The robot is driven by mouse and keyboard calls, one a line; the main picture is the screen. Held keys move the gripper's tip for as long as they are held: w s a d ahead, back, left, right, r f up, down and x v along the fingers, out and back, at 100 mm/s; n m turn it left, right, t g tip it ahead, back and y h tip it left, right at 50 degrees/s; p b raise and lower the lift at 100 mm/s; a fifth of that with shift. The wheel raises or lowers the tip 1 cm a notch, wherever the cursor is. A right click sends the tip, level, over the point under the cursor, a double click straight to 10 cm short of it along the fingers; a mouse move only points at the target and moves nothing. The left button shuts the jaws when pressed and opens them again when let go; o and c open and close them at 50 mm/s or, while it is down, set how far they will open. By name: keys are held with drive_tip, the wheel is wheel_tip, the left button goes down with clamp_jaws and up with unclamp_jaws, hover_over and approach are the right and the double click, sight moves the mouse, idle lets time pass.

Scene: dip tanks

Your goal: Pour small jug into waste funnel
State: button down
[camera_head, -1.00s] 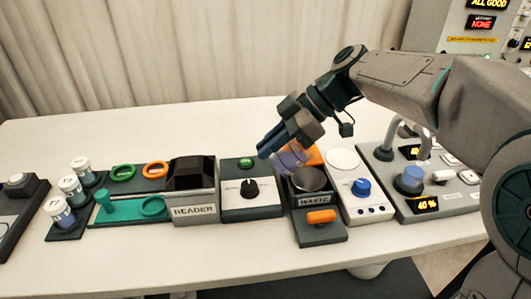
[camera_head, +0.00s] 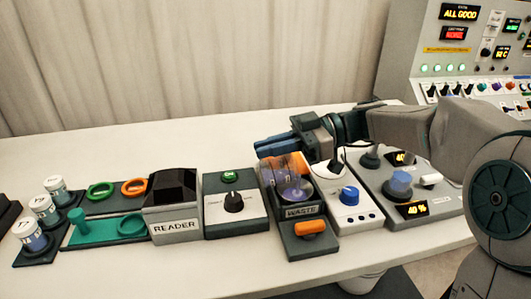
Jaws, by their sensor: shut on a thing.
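My gripper (camera_head: 266,147), with blue fingers, is above the back of the waste unit (camera_head: 305,236) and points left. It is shut on the small jug (camera_head: 282,170), which is clear and hangs tilted just below the fingers over the waste funnel (camera_head: 309,194). The jug overlaps the funnel in this view, so I cannot tell whether they touch. Purple liquid shows in the funnel bowl. How much liquid is left in the jug is hard to tell.
A dial box (camera_head: 235,225) and the reader (camera_head: 172,227) stand left of the waste unit. A white unit with a blue knob (camera_head: 349,195) and a grey unit with displays (camera_head: 412,211) stand right. Labelled jars (camera_head: 43,209) stand far left. The table behind is clear.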

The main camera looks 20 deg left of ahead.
drive_tip(key=shift+w+d+g+y+b, duration=0.3)
drive_tip(key=shift+y+b, duration=0.2)
drive_tip(key=shift+b, duration=0.25)
drive_tip(key=shift+w+d+g+y+b, duration=0.15)
drive_tip(key=shift+d+g+y+b, duration=0.25)
drive_tip(key=shift+b, duration=0.3)
drive_tip(key=shift+w+d+r+g+y+b, duration=0.25)
drive_tip(key=shift+w+d+g+y+b, duration=0.15)
drive_tip(key=shift+d+y+b, duration=0.35)
drive_tip(key=shift+w+d+r+g+y+b, duration=0.2)
drive_tip(key=shift+w+d+g+y+b, duration=0.2)
drive_tip(key=shift+y+b, duration=0.5)
drive_tip(key=shift+d+r+g+b, duration=0.1)
drive_tip(key=shift+d+g+b, duration=0.2)
drive_tip(key=shift+b, duration=0.1)
drive_tip(key=shift+a+r, duration=0.1)
